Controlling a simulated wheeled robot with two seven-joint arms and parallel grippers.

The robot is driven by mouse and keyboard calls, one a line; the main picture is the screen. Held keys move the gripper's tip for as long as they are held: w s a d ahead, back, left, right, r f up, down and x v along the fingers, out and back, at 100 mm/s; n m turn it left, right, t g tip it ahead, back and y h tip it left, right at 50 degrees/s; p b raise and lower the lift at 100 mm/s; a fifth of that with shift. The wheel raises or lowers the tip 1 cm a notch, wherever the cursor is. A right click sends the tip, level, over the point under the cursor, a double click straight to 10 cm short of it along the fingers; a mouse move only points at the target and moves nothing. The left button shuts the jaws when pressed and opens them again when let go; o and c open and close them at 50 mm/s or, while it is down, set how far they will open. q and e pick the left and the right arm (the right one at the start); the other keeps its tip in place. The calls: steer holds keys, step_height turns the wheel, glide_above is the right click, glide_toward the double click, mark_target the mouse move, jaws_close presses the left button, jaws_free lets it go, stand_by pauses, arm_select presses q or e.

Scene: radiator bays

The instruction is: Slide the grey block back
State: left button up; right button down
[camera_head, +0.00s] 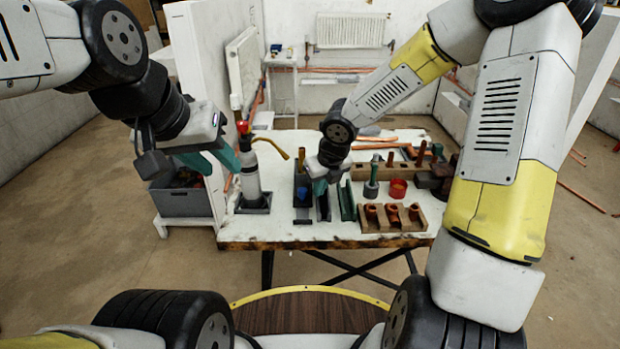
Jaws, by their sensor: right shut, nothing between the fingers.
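Dark grey pieces lie side by side left of the table's middle: a narrow dark tray or slot (303,214) with a blue piece (303,194) in it, and a grey channel (324,210) to its right. I cannot tell for sure which piece is the grey block; my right gripper may hide part of it. My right gripper (320,186) points down over the grey channel, shut and empty; whether it touches anything is unclear. My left gripper (214,160) hangs at the table's left side, its teal fingers apart and empty, near the torch bottle.
A grey gas bottle with a brass nozzle (250,178) stands at the table's left. A green channel (346,201), a wooden holder with copper fittings (393,217), a red ring (398,188) and a green-handled tool (371,183) stand right of my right gripper. The table's front strip (290,240) is clear.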

mark_target(303, 179)
steer(key=x, duration=0.6)
steer(key=w, duration=0.1)
steer(key=w+a, duration=0.1)
steer(key=w, duration=0.1)
steer(key=shift+a+f, duration=0.2)
steer(key=shift+a, duration=0.05)
steer(key=shift+w+a, duration=0.2)
steer(key=shift+w, duration=0.1)
